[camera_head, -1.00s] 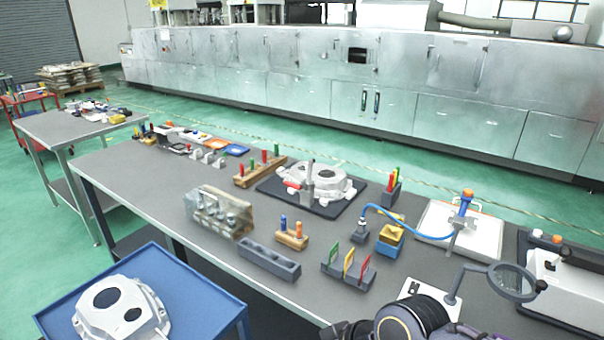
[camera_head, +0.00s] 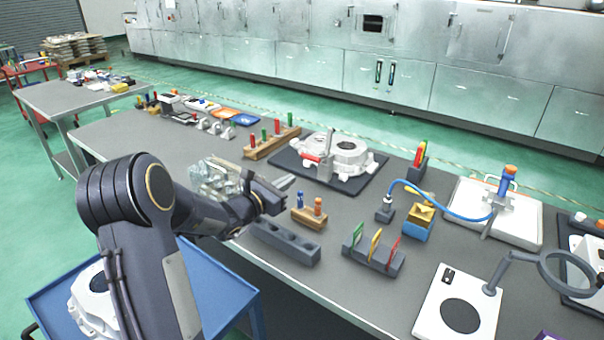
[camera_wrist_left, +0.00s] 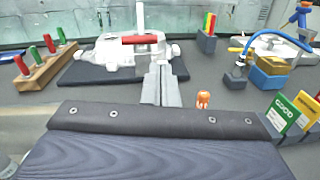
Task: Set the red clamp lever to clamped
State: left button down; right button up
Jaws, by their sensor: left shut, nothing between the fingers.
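The red clamp lever (camera_head: 311,157) lies roughly level beside an upright grey post, at the front left of a white casting (camera_head: 354,151) on a dark mat (camera_head: 285,161). In the left wrist view, the lever (camera_wrist_left: 140,40) runs sideways across the post in front of the casting (camera_wrist_left: 101,54). My left gripper (camera_head: 286,182) reaches in from the left, low over the table and in front of the mat. It is shut and empty, its fingers (camera_wrist_left: 160,78) pointing towards the casting, apart from the lever. My right gripper is out of view.
A wooden block with orange and blue pegs (camera_head: 309,217) stands just right of my left gripper. A peg rack (camera_head: 266,146) is left of the mat. A grey slotted block (camera_head: 287,242) and a tag holder (camera_head: 373,258) stand near the front edge.

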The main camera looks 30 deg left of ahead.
pick_arm(q)
jog(key=w+a+f+n+y+p, duration=0.1)
jog(key=w+f+n+p, duration=0.1)
jog(key=w, duration=0.9)
jog(key=shift+a, duration=0.2)
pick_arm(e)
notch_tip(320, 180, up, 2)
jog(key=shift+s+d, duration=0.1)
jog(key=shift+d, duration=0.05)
pick_arm(q)
jog(key=shift+w, duration=0.1)
